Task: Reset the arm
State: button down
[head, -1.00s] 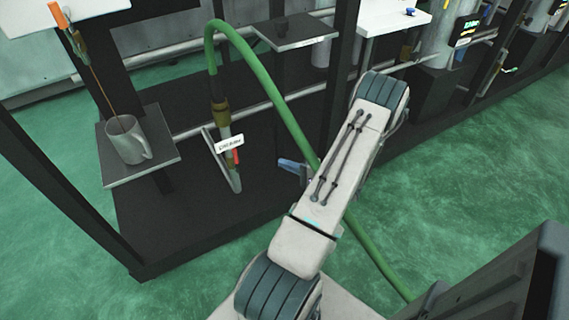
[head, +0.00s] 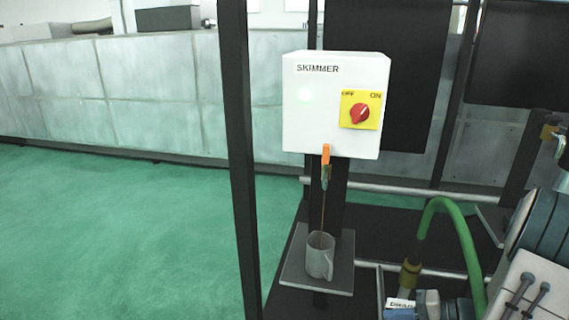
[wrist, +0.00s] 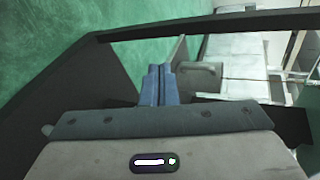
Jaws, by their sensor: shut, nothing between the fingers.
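My gripper shows in the wrist view (wrist: 160,84) with its two blue fingers pressed together and nothing between them. Most of my arm is outside the head view.
A white SKIMMER box (head: 335,105) with a red knob (head: 361,115) hangs above the mug. The mug stands on a small grey shelf (head: 340,283). A green hose (head: 467,245) arches beside my arm. A black post (head: 240,160) stands left; green floor (head: 110,240) is open beyond it.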

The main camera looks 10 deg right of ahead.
jog(key=s+a+r+n+g+h+p, duration=0.1)
jog(key=s+a+r+n+h+p, duration=0.1)
jog(key=a+r, duration=0.3)
jog(key=s+a+r+n+g+h+p, duration=0.1)
jog(key=s+a+r+n+h+p, duration=0.2)
jog(key=r, duration=0.9)
jog(key=s+a+r+n+g+h+p, duration=0.1)
jog(key=s+a+r+h+p, duration=0.3)
jog(key=a+r, duration=0.5)
jog(key=shift+s+a+r+n+g+h+p, duration=0.2)
jog(key=shift+s+r+n+g+h+p, duration=0.15)
jog(key=shift+n+h+p, duration=0.6)
jog(key=shift+m+p, duration=0.25)
jog(key=shift+p, duration=0.05)
jog(key=shift+s, duration=0.15)
